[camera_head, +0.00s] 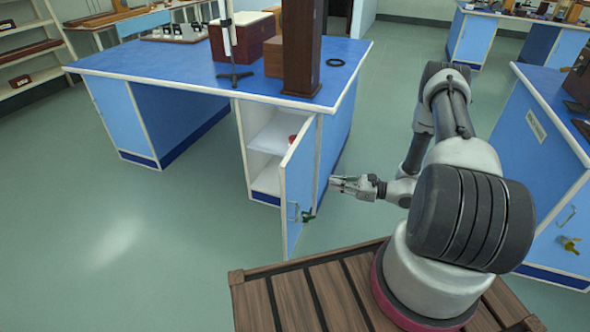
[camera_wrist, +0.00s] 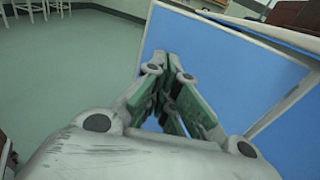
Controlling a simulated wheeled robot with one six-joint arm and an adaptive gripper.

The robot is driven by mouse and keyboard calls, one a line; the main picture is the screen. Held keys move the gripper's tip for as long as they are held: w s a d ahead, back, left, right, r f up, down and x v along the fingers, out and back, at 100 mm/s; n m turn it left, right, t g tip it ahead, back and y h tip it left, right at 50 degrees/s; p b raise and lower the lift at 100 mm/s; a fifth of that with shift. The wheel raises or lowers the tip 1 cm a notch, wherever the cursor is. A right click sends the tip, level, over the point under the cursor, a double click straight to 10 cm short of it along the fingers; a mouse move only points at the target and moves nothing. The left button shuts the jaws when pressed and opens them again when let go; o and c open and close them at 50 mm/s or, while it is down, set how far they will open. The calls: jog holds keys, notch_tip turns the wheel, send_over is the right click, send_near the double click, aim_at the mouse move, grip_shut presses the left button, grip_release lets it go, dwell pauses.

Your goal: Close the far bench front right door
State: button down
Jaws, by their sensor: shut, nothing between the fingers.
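The blue front right door (camera_head: 298,188) of the far bench (camera_head: 215,82) stands wide open, swung out toward me. Its edge, with a handle and a green-and-brass piece (camera_head: 307,216), is at the near end. Behind it the white cupboard inside (camera_head: 268,140) shows shelves and a small red item. My gripper (camera_head: 336,184) is shut and empty, just to the right of the door in the head view. In the wrist view the fingers (camera_wrist: 165,62) are together in front of a blue panel (camera_wrist: 215,60). I cannot tell whether they touch it.
Wooden boxes (camera_head: 240,42), a tall dark wooden case (camera_head: 303,45) and a stand stand on the bench top. Another blue bench (camera_head: 540,150) is close on the right of my arm. The green floor (camera_head: 150,225) left of the door is clear.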

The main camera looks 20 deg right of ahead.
jog(key=w+t, duration=0.1)
send_near(290, 168)
jog(key=shift+m, duration=0.3)
jog(key=x, duration=0.7)
jog(key=shift+w, duration=0.1)
